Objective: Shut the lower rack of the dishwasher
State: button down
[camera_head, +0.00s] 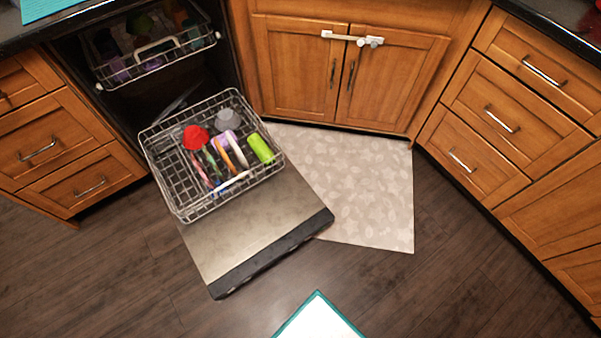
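The dishwasher's lower rack (172,194) is a wire basket pulled out over the lowered dishwasher door (245,232). It holds a red bowl-like item (195,137), a grey item (228,118), a green cup-like item (261,148) and several colourful upright plates (230,150). The rack's back end is near the dark dishwasher opening (150,108). The upper rack (157,58), with several items in it, sits higher at the opening and appears partly pulled out. My gripper is not in view, so its state and distance from the rack cannot be seen.
A pale leaf-patterned mat (360,190) lies right of the door, partly under it. Wooden cabinets (290,70) stand behind, with a white bar (352,39) across two doors. Drawers (490,115) line the right side.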

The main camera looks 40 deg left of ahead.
aim_at(152, 157)
jog(key=z, duration=0.3)
jog(key=k, duration=0.5)
jog(key=u, duration=2.3)
jog(key=i, duration=0.5)
jog(key=u, duration=0.05)
